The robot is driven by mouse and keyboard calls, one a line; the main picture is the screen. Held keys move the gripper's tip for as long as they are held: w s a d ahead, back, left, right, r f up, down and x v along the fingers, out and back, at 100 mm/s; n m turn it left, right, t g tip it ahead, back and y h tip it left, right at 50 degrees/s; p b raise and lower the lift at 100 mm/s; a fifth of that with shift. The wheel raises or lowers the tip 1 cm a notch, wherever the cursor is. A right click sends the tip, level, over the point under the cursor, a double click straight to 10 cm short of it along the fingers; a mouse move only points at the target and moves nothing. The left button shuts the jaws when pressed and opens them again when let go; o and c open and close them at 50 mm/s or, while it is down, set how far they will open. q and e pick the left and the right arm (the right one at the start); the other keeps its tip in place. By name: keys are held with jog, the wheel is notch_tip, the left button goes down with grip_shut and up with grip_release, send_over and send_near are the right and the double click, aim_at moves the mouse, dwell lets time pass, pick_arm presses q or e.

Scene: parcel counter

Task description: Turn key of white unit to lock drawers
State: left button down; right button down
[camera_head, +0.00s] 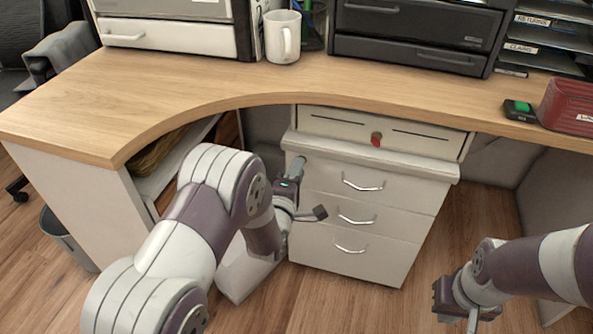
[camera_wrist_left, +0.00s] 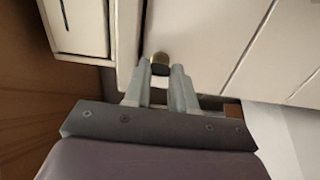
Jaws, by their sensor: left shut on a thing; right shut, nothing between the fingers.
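The white unit (camera_head: 374,228) stands under the desk, with several drawers and silver handles, all drawers looking closed. My left gripper (camera_head: 299,164) is at the upper left of its front, just below the protruding top ledge. In the left wrist view, the left gripper (camera_wrist_left: 160,84) is shut on a small round dark-brass piece, apparently the key (camera_wrist_left: 160,62), against the white front. The fingers hide part of it, and I cannot tell how far it is turned. My right gripper (camera_head: 458,303) is shut and empty, low at the right, well away from the unit.
A panel with a red knob (camera_head: 376,139) is under the desktop (camera_head: 230,84), above the unit. A mug (camera_head: 283,37), dark drawer box (camera_head: 417,35), red box (camera_head: 568,106) and green-button device (camera_head: 519,110) are on the desk. Free floor (camera_head: 440,243) lies right of the unit.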

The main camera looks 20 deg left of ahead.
dwell(0.4)
pick_arm(q)
jog(key=c, duration=0.9)
grip_release()
jog(key=s+p, duration=0.2)
jog(key=s, duration=0.4)
jog(key=s+p, duration=0.2)
jog(key=s, duration=0.4)
jog(key=shift+s+a+p, duration=0.2)
jog(key=shift+s+p, duration=0.15)
